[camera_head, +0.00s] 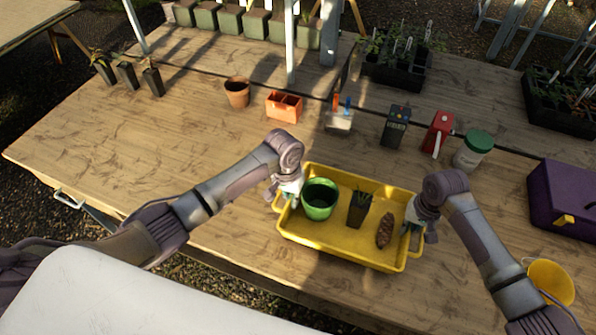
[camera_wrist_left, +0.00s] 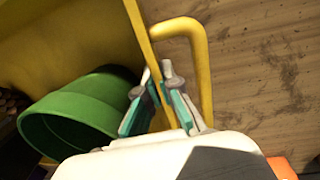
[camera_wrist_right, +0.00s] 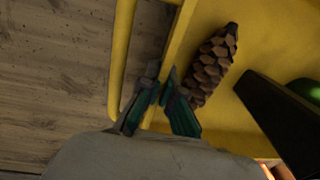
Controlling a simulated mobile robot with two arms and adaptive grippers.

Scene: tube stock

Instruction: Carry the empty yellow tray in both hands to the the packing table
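The yellow tray (camera_head: 325,238) is on the near part of the wooden table; I cannot tell whether it touches the wood. It is not empty: it holds a green pot (camera_head: 319,200), a small black pot with a plant (camera_head: 358,210) and a brown pine cone (camera_head: 385,230). My left gripper (camera_wrist_left: 157,75) has its fingers on both sides of the tray's left end wall, closed on it, inside the handle loop (camera_wrist_left: 205,60). My right gripper (camera_wrist_right: 162,80) is closed likewise on the right end wall, beside the pine cone (camera_wrist_right: 211,65). No table is marked as the packing table.
Behind the tray stand a terracotta pot (camera_head: 237,92), an orange box (camera_head: 284,106), a black device (camera_head: 395,125), a red item (camera_head: 438,132) and a green-lidded jar (camera_head: 473,151). A purple box (camera_head: 565,195) and yellow bucket (camera_head: 550,281) are right. Another table (camera_head: 25,22) is upper left.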

